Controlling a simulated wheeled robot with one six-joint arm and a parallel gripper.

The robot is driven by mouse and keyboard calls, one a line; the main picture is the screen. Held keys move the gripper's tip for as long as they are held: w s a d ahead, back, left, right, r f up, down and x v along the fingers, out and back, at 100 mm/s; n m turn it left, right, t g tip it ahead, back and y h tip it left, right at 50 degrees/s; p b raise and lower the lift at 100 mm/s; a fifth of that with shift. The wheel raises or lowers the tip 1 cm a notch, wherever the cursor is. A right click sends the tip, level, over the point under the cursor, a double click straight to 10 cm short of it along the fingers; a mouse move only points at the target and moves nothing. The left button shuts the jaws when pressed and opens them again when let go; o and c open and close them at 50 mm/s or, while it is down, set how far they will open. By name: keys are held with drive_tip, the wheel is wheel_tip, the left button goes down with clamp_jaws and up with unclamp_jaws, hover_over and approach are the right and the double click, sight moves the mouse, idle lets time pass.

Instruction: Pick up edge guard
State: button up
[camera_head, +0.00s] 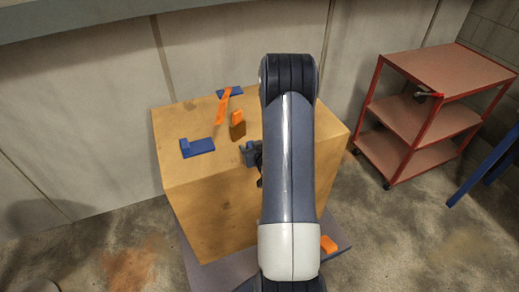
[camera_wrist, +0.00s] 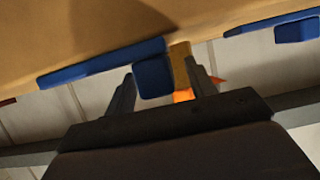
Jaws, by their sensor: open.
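I cannot tell for sure which piece is the edge guard. On the wooden block are a blue L-shaped piece (camera_head: 197,147), an orange strip (camera_head: 222,107) across another blue piece (camera_head: 236,91), and an upright orange-and-brown piece (camera_head: 238,126). My gripper (camera_wrist: 160,72) is open; in the head view my arm hides most of it, near the block's middle. In the wrist view a blue piece with a stub (camera_wrist: 154,76) and a brown piece with an orange end (camera_wrist: 181,66) appear between the fingers. I cannot tell whether the fingers touch either.
The wooden block (camera_head: 215,215) stands by a pale panel wall (camera_head: 90,110). A red shelf cart (camera_head: 440,70) with a dark, red-handled tool stands right. Concrete floor is open left and right.

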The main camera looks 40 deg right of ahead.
drive_tip(key=shift+c, duration=0.5)
drive_tip(key=c, duration=1)
drive_tip(key=shift+r, duration=0.1)
